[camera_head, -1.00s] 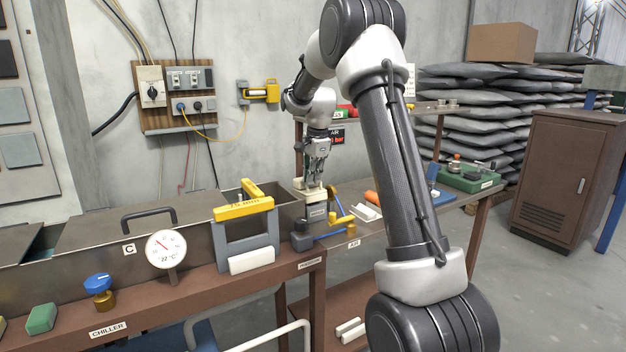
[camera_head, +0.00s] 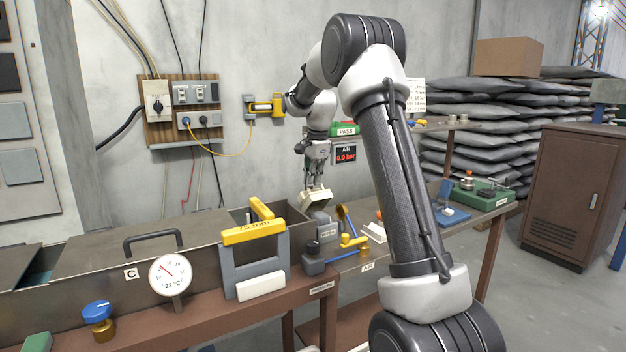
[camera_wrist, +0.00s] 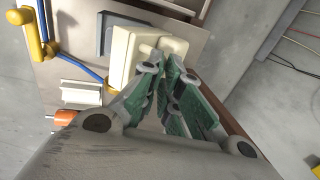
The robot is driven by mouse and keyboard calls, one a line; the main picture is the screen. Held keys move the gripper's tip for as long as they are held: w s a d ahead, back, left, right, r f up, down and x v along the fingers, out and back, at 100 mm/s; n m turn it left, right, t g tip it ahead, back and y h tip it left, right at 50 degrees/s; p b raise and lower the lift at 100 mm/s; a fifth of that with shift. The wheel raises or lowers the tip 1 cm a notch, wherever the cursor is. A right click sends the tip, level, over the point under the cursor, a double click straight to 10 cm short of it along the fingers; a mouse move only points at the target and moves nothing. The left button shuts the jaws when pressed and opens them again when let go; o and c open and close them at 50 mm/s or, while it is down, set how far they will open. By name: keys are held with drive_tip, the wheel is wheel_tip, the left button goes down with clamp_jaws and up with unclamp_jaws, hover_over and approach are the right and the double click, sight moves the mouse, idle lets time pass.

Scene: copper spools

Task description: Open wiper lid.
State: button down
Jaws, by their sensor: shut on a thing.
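The wiper (camera_head: 326,230) is a small grey box with a label, standing on the bench beyond the yellow-and-grey 75 mm frame. Its cream lid (camera_head: 316,199) is tilted at the box's upper left; whether it still touches the box is unclear. My gripper (camera_head: 315,186) is above the lid, fingers pointing down. In the wrist view, my gripper (camera_wrist: 168,62) is shut on the small cream knob of the lid (camera_wrist: 125,55). Part of the grey box (camera_wrist: 104,32) shows beside the lid there. The inside of the wiper is hidden.
The 75 mm frame (camera_head: 254,258) stands close at left, by the open metal trough. A valve with yellow fittings (camera_head: 353,241) and a blue hose is at right. A white block (camera_head: 374,232) lies farther right. The wall is behind.

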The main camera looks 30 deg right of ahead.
drive_tip(key=shift+s+f, duration=0.15)
drive_tip(key=shift+f, duration=0.5)
drive_tip(key=c, duration=1.6)
unclamp_jaws()
drive_tip(key=shift+o, duration=0.2)
drive_tip(key=shift+r, duration=0.1)
drive_tip(key=v, duration=1.2)
drive_tip(key=shift+w, duration=0.25)
